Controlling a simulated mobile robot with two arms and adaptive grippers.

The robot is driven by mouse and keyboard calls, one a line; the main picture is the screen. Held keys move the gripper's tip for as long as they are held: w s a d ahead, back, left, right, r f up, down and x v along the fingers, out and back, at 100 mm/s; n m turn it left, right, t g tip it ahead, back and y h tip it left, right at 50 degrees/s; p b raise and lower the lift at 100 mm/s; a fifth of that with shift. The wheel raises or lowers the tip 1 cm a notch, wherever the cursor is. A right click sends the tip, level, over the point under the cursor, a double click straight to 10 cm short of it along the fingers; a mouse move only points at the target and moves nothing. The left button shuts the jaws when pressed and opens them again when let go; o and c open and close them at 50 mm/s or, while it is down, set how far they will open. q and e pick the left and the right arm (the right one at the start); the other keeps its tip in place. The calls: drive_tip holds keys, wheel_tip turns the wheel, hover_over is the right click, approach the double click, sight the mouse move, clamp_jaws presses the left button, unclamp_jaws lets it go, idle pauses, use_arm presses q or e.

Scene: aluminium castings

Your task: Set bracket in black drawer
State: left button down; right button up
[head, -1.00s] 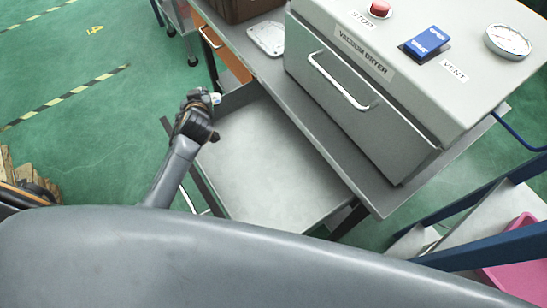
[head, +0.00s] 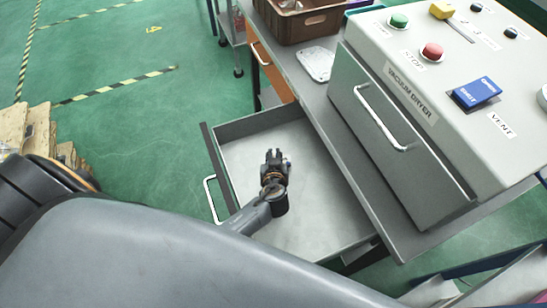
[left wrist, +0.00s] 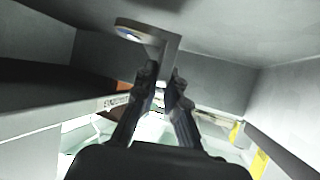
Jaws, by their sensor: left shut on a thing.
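My left gripper (head: 275,155) is over the open drawer (head: 330,205), which has dark walls and a pale bare floor. The left wrist view shows its fingers (left wrist: 160,78) shut on a grey bracket (left wrist: 170,50), an angled metal piece with a rounded, holed end. In the head view the bracket is mostly hidden by the gripper; only a small light bit may show beside the fingers. Drawer walls surround the fingers in the left wrist view. I cannot tell whether the bracket touches the drawer floor. My right gripper is out of view.
A vacuum dryer (head: 440,110) stands on the bench (head: 420,235) to the right of the drawer. Cardboard (head: 38,130) is at the left. The green floor beside the drawer is clear.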

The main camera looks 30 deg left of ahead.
use_arm(q)
drive_tip(key=shift+a+f, duration=0.15)
drive_tip(key=shift+f, duration=0.85)
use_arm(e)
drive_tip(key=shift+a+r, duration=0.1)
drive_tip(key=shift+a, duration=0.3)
use_arm(q)
drive_tip(key=shift+f, duration=0.2)
drive_tip(key=c, duration=1.4)
unclamp_jaws()
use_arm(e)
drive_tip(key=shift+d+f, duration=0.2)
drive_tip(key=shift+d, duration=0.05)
use_arm(q)
drive_tip(key=shift+r, duration=0.1)
